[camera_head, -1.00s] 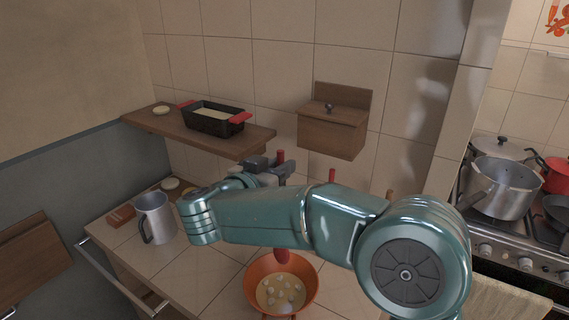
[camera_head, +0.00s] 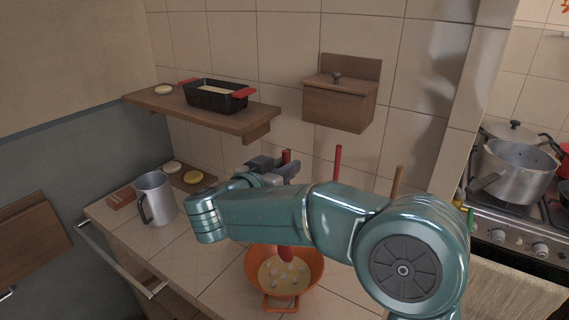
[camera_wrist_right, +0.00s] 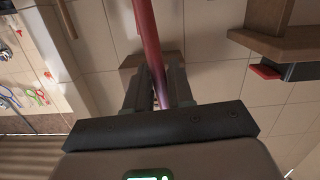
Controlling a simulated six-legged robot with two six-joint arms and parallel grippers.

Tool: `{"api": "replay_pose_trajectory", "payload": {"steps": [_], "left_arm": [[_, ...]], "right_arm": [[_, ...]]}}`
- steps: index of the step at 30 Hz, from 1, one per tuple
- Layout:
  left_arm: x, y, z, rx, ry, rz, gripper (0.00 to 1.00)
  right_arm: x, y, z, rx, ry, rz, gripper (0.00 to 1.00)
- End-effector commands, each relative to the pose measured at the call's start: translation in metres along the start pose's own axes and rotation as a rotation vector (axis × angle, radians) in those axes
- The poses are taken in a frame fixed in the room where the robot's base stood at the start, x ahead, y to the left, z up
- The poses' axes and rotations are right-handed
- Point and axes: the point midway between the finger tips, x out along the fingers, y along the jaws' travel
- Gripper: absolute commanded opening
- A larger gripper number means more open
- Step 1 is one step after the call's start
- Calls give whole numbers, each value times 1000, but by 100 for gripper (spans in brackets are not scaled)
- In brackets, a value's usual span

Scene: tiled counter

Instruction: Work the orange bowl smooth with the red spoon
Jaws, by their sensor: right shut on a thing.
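The orange bowl (camera_head: 311,268) stands on the tiled counter in the head view. It holds a pale yellow mix with several whitish lumps. My right gripper (camera_head: 274,167) is above and behind the bowl, shut on the red spoon. The spoon's handle top (camera_head: 286,156) sticks up past the jaws, and its red head (camera_head: 286,253) is in the bowl, at the mix. My right forearm hides the middle of the spoon. In the right wrist view the red handle (camera_wrist_right: 148,40) runs between the fingers. My left gripper is not in view.
A wall shelf (camera_head: 235,122) bears a black loaf pan (camera_head: 214,97). A wooden box (camera_head: 339,106) hangs on the wall. A stove with a pot (camera_head: 513,171) is at right.

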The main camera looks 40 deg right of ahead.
Motion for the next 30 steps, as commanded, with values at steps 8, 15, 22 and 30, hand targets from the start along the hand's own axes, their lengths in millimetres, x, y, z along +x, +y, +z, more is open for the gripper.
{"api": "replay_pose_trajectory", "payload": {"steps": [8,15,22,30], "left_arm": [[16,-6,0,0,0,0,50],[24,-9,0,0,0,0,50],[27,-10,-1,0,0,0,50],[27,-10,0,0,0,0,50]], "right_arm": [[1,0,28,-1,0,0,0],[0,0,45,-1,0,0,0],[0,0,51,0,0,0,0],[0,0,51,1,0,0,0]]}}
